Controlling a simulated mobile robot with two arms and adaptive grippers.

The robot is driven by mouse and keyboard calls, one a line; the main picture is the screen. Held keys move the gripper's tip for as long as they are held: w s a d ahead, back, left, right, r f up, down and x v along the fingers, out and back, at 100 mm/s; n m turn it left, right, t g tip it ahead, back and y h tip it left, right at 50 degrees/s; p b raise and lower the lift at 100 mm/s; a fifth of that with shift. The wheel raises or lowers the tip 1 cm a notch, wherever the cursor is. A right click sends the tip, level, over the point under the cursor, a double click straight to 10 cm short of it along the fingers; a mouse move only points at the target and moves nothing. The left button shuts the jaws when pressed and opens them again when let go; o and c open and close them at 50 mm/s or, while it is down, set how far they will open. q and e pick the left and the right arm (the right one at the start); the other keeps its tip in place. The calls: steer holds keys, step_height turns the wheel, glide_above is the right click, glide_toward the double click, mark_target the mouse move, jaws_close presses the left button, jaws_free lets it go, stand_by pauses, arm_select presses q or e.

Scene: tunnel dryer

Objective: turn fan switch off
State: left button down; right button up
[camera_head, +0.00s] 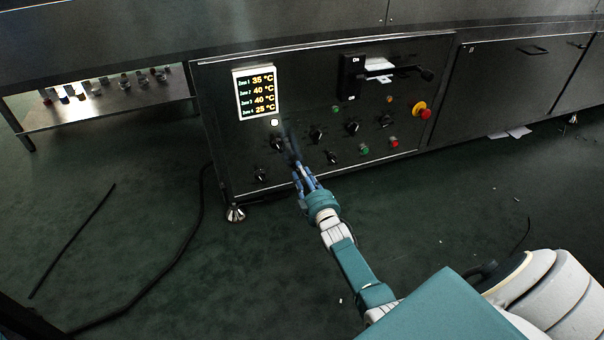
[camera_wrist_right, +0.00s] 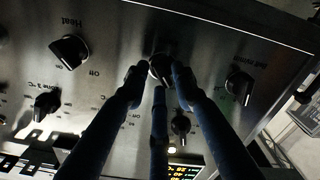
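A dark rotary knob (camera_wrist_right: 161,67) on the steel control panel (camera_head: 235,160) shows between my fingertips in the right wrist view, which sees the panel upside down. Its own label is hidden or unreadable, so I cannot confirm that it is the fan switch. My right gripper (camera_head: 295,160) reaches the panel's lower left part in the head view and covers this knob there. In the wrist view the right gripper (camera_wrist_right: 156,80) has its fingers spread around the knob, with a gap at the left finger; contact is unclear. My left gripper is not in view.
Neighbouring knobs sit close by: one marked Heat (camera_wrist_right: 70,51), one at the right (camera_wrist_right: 239,86), one nearer the display (camera_wrist_right: 180,125). The lit temperature display (camera_head: 257,93) is above. A red emergency button (camera_head: 421,111) is at the right. A black cable (camera_head: 180,250) lies on the floor.

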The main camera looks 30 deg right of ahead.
stand_by(0.3)
steer(key=shift+v, duration=3.75)
steer(key=shift+r, duration=0.1)
